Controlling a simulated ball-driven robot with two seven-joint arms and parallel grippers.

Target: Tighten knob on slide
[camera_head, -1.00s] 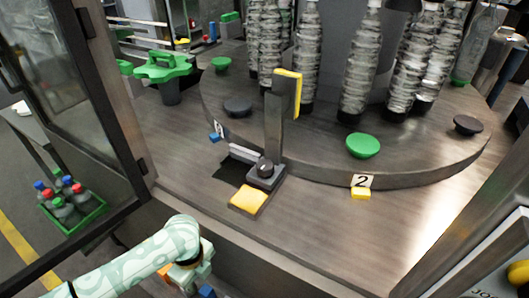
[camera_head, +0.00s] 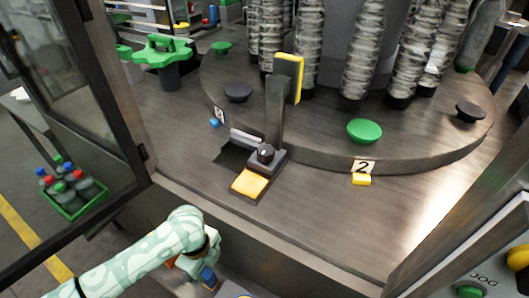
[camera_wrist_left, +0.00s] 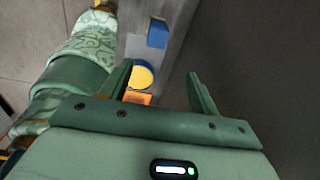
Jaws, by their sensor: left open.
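The black knob (camera_head: 265,152) sits on the slide (camera_head: 270,163), at the foot of an upright grey post (camera_head: 274,113) with a yellow pad on top. A yellow plate (camera_head: 249,184) lies at the slide's front end. My left gripper (camera_head: 205,268) is low in the head view, in front of the machine's table edge and apart from the knob. In the left wrist view its two green fingers (camera_wrist_left: 160,78) are spread with nothing between them. The knob does not show in that view. My right gripper is not in view.
A round turntable (camera_head: 420,158) with bottles stands behind the slide. A green star-shaped handwheel (camera_head: 162,52) is at the back left. An open glazed door (camera_head: 75,120) stands at left, and a panel marked JOG (camera_head: 490,268) is at lower right. The table around the slide is mostly clear.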

